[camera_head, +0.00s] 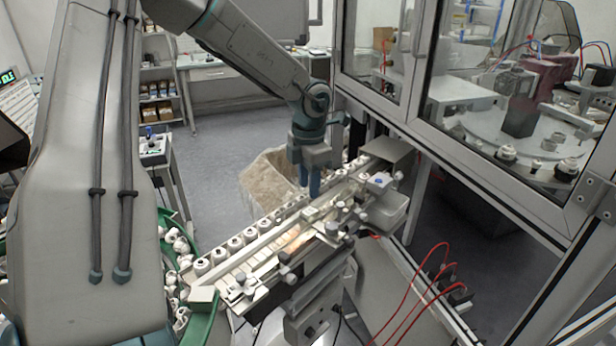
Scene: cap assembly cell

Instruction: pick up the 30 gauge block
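I cannot make out a gauge block marked 30; parts on the feeder are too small to read. My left gripper (309,184) hangs fingers-down over the assembly feeder (264,252), near the middle of its length. Its fingers look close together, but their gap is too small to judge, and no held thing can be made out. Whether the fingertips touch the feeder is unclear. My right gripper is not in view.
White caps (235,244) line the feeder's rail. A green-edged bowl (204,322) of white parts is at lower left. A lined bin (262,186) stands behind the feeder. Red hoses (412,303) and a glazed machine frame (480,140) bound the right side.

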